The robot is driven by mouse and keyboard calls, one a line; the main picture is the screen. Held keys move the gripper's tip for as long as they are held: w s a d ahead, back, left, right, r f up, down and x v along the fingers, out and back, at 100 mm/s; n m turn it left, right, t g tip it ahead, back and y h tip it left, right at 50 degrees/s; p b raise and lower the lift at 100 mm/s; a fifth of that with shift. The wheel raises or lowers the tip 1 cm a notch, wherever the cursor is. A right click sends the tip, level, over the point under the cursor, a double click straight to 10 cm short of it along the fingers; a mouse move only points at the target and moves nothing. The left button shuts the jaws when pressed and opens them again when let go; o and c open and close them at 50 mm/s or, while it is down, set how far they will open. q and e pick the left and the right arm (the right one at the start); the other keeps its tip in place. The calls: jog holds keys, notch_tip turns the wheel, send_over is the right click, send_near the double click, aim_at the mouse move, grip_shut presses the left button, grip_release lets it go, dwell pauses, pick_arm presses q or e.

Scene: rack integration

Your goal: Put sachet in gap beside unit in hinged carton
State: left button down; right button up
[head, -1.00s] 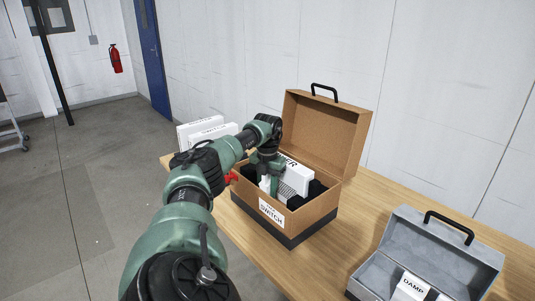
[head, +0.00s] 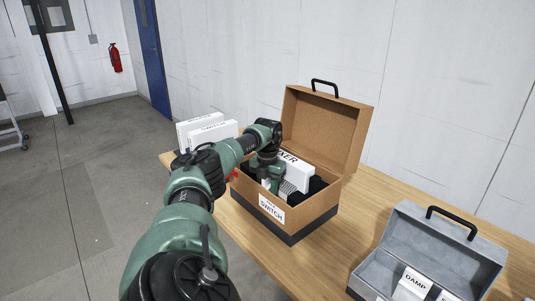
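The open hinged carton (head: 325,213) is brown cardboard with a dark base, a "SWITCH" label and its lid raised at the back. A grey ribbed unit (head: 287,188) shows inside, beside black padding (head: 314,187). A white box (head: 293,171) with a label ending in "XER" shows behind the unit. My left gripper (head: 268,186) points down into the carton's left part, left of the unit. Its fingertips are hidden, so I cannot tell whether it is open or shut. I cannot make out the sachet. My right gripper is not in view.
A grey open case (head: 367,284) with a black handle holds white boxes, one marked "DAMP" (head: 413,283), at the lower right. White boxes (head: 207,131) stand behind my arm at the table's left end. The wooden table (head: 355,218) is clear between carton and case.

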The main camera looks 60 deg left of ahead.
pick_arm(q)
jog(key=shift+f, duration=0.3)
jog(key=c, duration=1)
grip_release()
jog(key=shift+o, duration=0.2)
notch_tip(320, 180, up, 8)
jog(key=shift+f+b, duration=0.1)
jog(key=shift+b, duration=0.5)
